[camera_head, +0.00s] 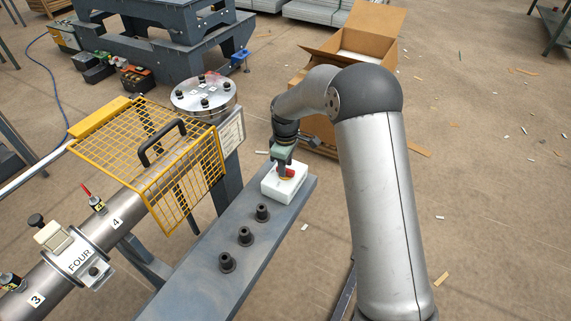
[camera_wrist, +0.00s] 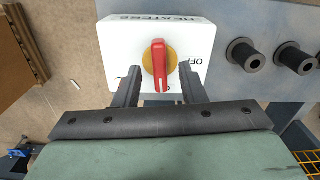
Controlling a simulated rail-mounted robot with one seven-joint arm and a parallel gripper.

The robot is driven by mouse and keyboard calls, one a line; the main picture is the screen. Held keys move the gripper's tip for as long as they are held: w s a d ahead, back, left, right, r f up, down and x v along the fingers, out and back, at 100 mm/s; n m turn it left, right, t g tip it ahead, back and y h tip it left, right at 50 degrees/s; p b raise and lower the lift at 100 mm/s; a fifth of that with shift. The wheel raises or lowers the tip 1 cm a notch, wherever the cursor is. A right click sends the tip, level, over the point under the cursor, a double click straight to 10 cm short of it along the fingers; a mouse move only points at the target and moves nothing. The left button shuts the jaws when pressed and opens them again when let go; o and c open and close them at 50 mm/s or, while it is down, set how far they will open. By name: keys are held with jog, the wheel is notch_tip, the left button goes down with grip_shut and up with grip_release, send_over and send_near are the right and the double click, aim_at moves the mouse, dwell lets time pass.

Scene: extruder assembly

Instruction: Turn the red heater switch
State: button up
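The red heater switch (camera_wrist: 159,66) sits on a round yellow base on a white box (camera_wrist: 118,40) lettered HEATERS, with OFF printed at one side. Its handle points down in the wrist view, toward my palm. My gripper (camera_wrist: 158,80) is open. Its two dark fingers stand on either side of the handle with a visible gap on each side. In the head view my gripper (camera_head: 284,166) is over the white box (camera_head: 270,184), and the red switch (camera_head: 287,173) is partly hidden by it.
The box sits at the far end of a grey-blue beam (camera_head: 225,285) with three black knobs (camera_head: 245,236). A yellow mesh guard (camera_head: 195,185) over a barrel stands to the left. An open cardboard box (camera_head: 365,45) is behind my arm.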

notch_tip(320, 180, up, 6)
jog(key=p, duration=0.3)
jog(key=shift+f, duration=0.1)
notch_tip(320, 180, up, 16)
jog(key=s+d+r+m, duration=0.3)
jog(key=s+d, duration=0.2)
jog(key=s, duration=0.3)
jog(key=s+d+f+m, duration=0.1)
jog(key=s+d+m, duration=0.2)
jog(key=s, duration=0.5)
jog(key=s+d+f+m, duration=0.2)
jog(key=s+d+m, duration=0.2)
jog(key=s, duration=0.5)
jog(key=s+d+f+m, duration=0.2)
jog(key=s+d+m, duration=0.1)
jog(key=s, duration=0.5)
jog(key=shift+s+d+f+p, duration=0.2)
jog(key=shift+s+d+p, duration=0.1)
jog(key=shift+d, duration=0.2)
